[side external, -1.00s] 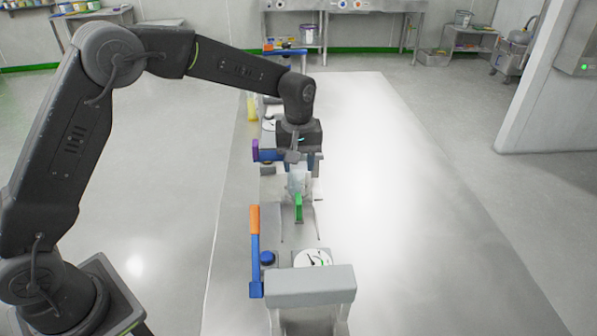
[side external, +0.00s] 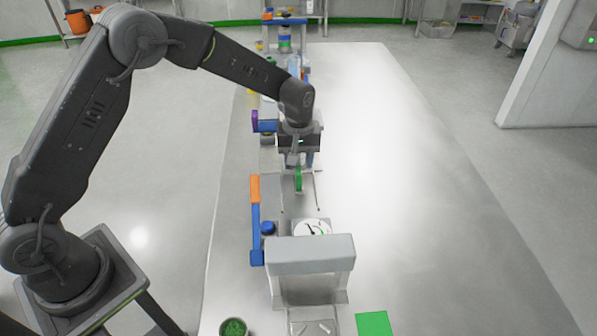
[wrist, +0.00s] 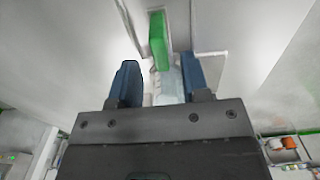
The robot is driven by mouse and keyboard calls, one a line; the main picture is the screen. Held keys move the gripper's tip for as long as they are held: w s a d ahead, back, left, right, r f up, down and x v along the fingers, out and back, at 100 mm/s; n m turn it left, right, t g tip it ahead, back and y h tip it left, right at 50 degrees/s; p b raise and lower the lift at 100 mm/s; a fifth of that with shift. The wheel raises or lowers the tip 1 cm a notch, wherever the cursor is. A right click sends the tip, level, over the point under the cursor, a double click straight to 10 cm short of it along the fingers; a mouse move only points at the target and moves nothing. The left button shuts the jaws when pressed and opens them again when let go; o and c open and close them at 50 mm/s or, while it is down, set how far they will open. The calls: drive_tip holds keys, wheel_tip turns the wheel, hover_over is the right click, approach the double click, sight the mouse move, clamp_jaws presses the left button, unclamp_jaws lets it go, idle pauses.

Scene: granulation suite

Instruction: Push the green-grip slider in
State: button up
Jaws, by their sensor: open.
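The green grip (side external: 299,179) of the slider stands upright just in front of my gripper (side external: 298,163) in the side view. In the wrist view the green grip (wrist: 158,40) shows ahead of my gripper (wrist: 160,84), beyond the tips and roughly between the lines of the two blue fingers. The fingers are apart and nothing is seen held between them. A pale, clear part lies behind the grip between the fingers. The slider's body is mostly hidden by my gripper in the side view.
A blue lever with an orange end (side external: 255,190) stands left of the slider. A dial (side external: 312,228) and a grey block (side external: 310,254) are nearer the camera. A purple-ended blue part (side external: 255,121) is at the left of my gripper. The table's right side (side external: 400,180) is clear.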

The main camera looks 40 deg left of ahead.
sight(299, 169)
drive_tip(key=shift+f, duration=2.4)
clamp_jaws()
